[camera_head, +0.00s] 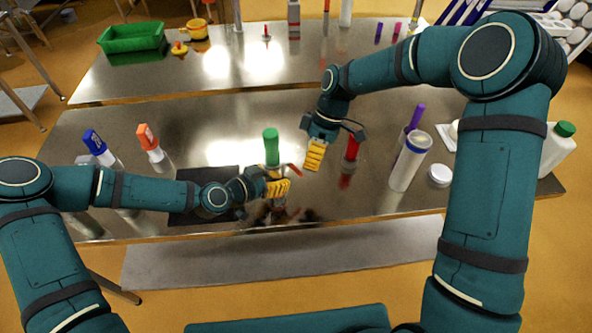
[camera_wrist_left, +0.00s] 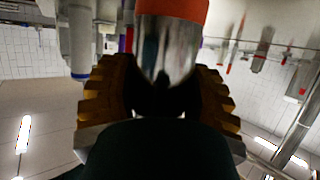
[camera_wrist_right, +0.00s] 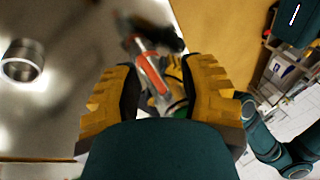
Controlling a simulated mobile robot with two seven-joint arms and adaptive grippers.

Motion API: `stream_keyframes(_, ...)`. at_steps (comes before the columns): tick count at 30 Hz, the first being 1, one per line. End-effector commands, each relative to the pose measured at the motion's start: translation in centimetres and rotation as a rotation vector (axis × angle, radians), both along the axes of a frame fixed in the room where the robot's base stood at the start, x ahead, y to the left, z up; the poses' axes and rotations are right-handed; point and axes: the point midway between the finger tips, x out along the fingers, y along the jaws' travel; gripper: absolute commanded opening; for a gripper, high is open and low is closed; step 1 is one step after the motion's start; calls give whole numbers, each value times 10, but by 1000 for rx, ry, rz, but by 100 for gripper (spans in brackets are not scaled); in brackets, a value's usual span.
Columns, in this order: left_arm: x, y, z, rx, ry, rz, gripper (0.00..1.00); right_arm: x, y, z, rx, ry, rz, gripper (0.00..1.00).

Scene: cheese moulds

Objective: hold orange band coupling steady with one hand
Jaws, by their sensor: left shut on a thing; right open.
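A shiny metal coupling with an orange band (camera_wrist_left: 170,50) stands between the fingers of my left gripper in the left wrist view.
A red bottle (camera_head: 352,147), a white cylinder (camera_head: 408,165), a purple bottle (camera_head: 415,118) and a green-capped jug (camera_head: 556,150) stand right. A blue-capped bottle (camera_head: 97,145) and an orange-topped bottle (camera_head: 149,140) stand left, near a dark mat (camera_head: 190,205). A green bin (camera_head: 131,37) is behind.

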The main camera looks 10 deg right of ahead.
Motion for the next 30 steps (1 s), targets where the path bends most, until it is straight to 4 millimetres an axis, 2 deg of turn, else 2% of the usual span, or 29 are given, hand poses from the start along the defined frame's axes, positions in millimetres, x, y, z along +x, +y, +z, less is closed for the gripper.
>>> stream_keyframes(8, 0, 0, 1, -1, -2, 0, 8, 6, -24, -15, 394, -5, 118, 41)
stream_keyframes(16, 0, 0, 1, -1, -2, 0, 8, 21, -52, -16, 754, -183, 174, 41)
stream_keyframes(24, 0, 0, 1, -1, -2, 0, 8, 31, -68, -13, 907, -329, 189, 41)
stream_keyframes(30, 0, 0, 1, -1, -2, 0, 8, 28, -55, -19, 921, -342, 194, 41)
